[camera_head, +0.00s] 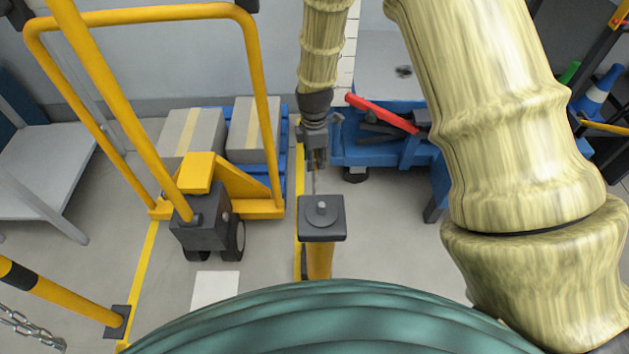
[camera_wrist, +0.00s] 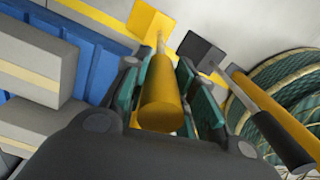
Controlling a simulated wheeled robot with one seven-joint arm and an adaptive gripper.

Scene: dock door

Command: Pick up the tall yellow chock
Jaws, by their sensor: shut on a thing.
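The tall yellow chock shows in the wrist view as a yellow cylinder (camera_wrist: 161,95) with a thin rod running from its far end towards a yellow square plate (camera_wrist: 150,24). My gripper (camera_wrist: 163,100) is shut around the yellow cylinder, with a green-padded finger on each side. In the head view my gripper (camera_head: 317,158) points down between the yellow cart and the blue bench, and what it holds is small and mostly hidden there. I cannot tell whether the chock is clear of the floor.
A yellow-framed cart (camera_head: 211,173) stands to the left, near grey boxes (camera_head: 190,138) on a blue base. A dark square plate (camera_head: 322,229) with a yellow post stands in front of my gripper. A blue bench (camera_head: 378,155) is at right. A striped post (camera_head: 65,292) stands lower left.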

